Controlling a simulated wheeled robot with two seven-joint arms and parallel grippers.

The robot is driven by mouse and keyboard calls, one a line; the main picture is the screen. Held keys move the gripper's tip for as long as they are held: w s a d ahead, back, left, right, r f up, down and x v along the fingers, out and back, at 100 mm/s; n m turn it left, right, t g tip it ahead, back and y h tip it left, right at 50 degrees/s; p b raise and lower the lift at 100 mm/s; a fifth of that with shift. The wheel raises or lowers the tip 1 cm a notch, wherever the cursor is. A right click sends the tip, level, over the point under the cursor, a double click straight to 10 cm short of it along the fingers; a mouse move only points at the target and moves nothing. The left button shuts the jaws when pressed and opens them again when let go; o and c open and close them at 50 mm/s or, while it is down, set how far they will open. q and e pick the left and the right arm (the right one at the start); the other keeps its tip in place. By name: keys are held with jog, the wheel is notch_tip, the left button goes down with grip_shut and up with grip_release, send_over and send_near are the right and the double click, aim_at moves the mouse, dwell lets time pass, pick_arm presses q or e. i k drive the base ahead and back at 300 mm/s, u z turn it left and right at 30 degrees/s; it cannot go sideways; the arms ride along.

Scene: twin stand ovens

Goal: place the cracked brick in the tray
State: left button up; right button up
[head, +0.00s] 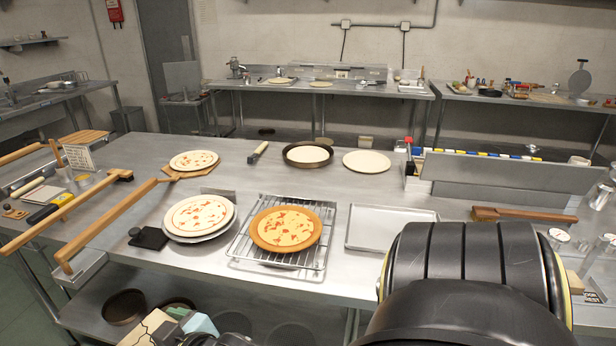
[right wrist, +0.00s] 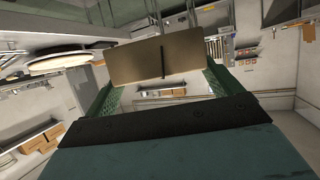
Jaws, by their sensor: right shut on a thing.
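The cracked brick (right wrist: 150,60) is a tan block with a dark crack line. In the right wrist view it sits between the two green fingers of my right gripper (right wrist: 163,85), which is shut on it. In the head view the brick (head: 140,330) shows at the bottom left edge, below the table's front, with a jagged dark crack; the gripper there is partly cut off by the frame. The tray (head: 388,229), a shallow empty metal one, lies on the table right of the wire rack. My left gripper is not in view.
On the steel table (head: 270,180), a pizza on a wire rack (head: 240,247) stands left of the tray, with a stacked pizza (head: 200,217) beyond it. A wooden-handled brush (head: 520,215) lies right. Long wooden handles (head: 110,225) overhang the left. My right arm covers the front right.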

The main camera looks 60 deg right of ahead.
aim_at(385, 230)
jog(key=z, duration=0.7)
jog(key=i, duration=1)
jog(key=z, duration=1.35)
jog(key=i, duration=0.3)
jog(key=z, duration=0.25)
